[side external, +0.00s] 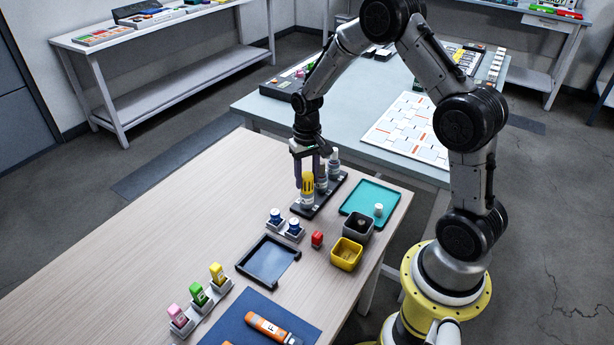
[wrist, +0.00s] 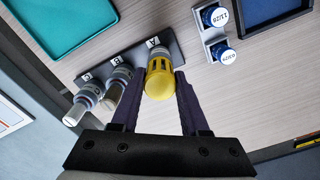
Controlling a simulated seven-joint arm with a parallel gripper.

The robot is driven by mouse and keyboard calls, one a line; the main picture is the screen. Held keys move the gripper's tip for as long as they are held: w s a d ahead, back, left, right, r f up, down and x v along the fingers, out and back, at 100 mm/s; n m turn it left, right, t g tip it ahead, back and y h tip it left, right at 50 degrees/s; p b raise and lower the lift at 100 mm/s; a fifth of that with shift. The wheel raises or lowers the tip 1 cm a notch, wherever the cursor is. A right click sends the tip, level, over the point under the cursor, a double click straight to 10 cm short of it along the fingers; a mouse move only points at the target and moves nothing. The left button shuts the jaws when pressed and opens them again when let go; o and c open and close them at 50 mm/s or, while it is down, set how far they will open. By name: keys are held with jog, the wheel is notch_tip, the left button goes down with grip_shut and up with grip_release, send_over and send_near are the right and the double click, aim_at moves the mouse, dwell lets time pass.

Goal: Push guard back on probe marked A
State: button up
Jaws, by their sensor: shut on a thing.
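A slotted yellow guard (side external: 307,184) is around the upper part of the front probe (side external: 307,202), which stands upright in a dark rack (side external: 330,196). My gripper (side external: 306,176) is above the rack, pointing down, shut on the guard. In the wrist view the guard (wrist: 160,82) is between the two dark fingers, with a grey part of the probe (wrist: 158,52) showing on the rack side. The rack label beside it (wrist: 153,42) looks like an A, turned over. Two grey-and-clear probes (wrist: 118,80) (wrist: 84,100) stand in the other rack places without yellow guards.
A teal tray (side external: 357,196) with a small white piece (side external: 379,210) lies right of the rack. The table's left part is clear.

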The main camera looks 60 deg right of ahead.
jog(key=o, duration=1.4)
jog(key=shift+r, duration=0.75)
jog(key=shift+r, duration=2.85)
jog(key=shift+a+r, duration=0.15)
jog(key=s+a+r+n+t, duration=0.1)
jog(key=s+a+r+t, duration=0.2)
jog(key=r, duration=0.6)
jog(key=s+a+r+n+t, duration=0.1)
jog(key=s+a+r, duration=0.35)
jog(key=r, duration=0.35)
jog(key=s+a+n, duration=0.2)
jog(key=s, duration=0.5)
jog(key=s+a+f+n+t, duration=0.1)
jog(key=s+a+n, duration=0.1)
jog(key=s, duration=0.6)
jog(key=shift+s+f+t, duration=0.15)
jog(key=shift+s+t, duration=0.15)
